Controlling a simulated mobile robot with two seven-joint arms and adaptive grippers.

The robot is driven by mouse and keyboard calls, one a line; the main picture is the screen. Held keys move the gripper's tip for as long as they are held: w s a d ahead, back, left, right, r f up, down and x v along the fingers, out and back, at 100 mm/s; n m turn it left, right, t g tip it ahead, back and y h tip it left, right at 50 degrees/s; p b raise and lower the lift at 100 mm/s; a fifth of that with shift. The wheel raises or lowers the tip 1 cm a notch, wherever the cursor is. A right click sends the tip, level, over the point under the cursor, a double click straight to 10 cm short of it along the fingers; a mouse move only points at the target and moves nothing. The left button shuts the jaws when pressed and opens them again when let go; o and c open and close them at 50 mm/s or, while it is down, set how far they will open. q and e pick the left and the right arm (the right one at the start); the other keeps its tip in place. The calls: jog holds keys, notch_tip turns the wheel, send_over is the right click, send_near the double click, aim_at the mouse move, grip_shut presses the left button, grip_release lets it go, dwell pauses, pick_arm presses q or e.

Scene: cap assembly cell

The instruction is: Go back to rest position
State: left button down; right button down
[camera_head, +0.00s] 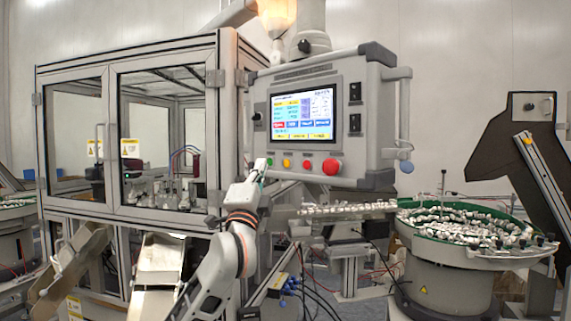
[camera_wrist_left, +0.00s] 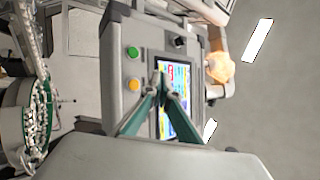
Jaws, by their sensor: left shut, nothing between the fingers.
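My left arm rises from the bottom of the head view to the control panel (camera_head: 375,140). My left gripper (camera_head: 260,164) is at the panel's lower left, close to the green button (camera_head: 269,162); I cannot tell from this view whether it touches. In the left wrist view, the teal fingers of my left gripper (camera_wrist_left: 160,78) meet at the tips with nothing between them. They overlap the lit screen (camera_wrist_left: 175,105), beside the green button (camera_wrist_left: 133,52) and the orange button (camera_wrist_left: 134,85). My right gripper is not in view.
A framed glass enclosure (camera_head: 110,140) stands left of the panel. A round feeder bowl (camera_head: 470,230) full of small parts is at the right, with a linear track (camera_head: 345,209) leading left from it. Metal chutes (camera_head: 158,262) are at lower left. A red button (camera_head: 331,166) is on the panel.

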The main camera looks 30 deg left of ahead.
pick_arm(q)
jog(key=shift+f, duration=0.1)
dwell(0.7)
jog(key=s+d+f+n+g+h, duration=0.15)
jog(key=d+f+n+h, duration=0.35)
jog(key=f+n, duration=0.65)
jog(key=s+d+f+n+h, duration=0.35)
jog(key=d+f+n, duration=0.4)
jog(key=f, duration=0.75)
jog(key=s+d+f+n+h, duration=0.2)
jog(key=d+f+n+h, duration=0.35)
jog(key=f+n, duration=0.6)
jog(key=s+d+f+m+g, duration=0.1)
jog(key=s+f+m+g, duration=0.2)
jog(key=s+f+m, duration=0.4)
jog(key=s+d+f+m+g+y, duration=0.1)
jog(key=s+f+m+g, duration=0.3)
jog(key=f, duration=1.2)
jog(key=s+d+f+m+g+y, duration=0.1)
jog(key=s+d+f+m+g, duration=0.2)
jog(key=s+f+m, duration=0.8)
jog(key=shift+s+f+g, duration=0.35)
jog(key=shift+s+f, duration=0.4)
jog(key=shift+s, duration=0.05)
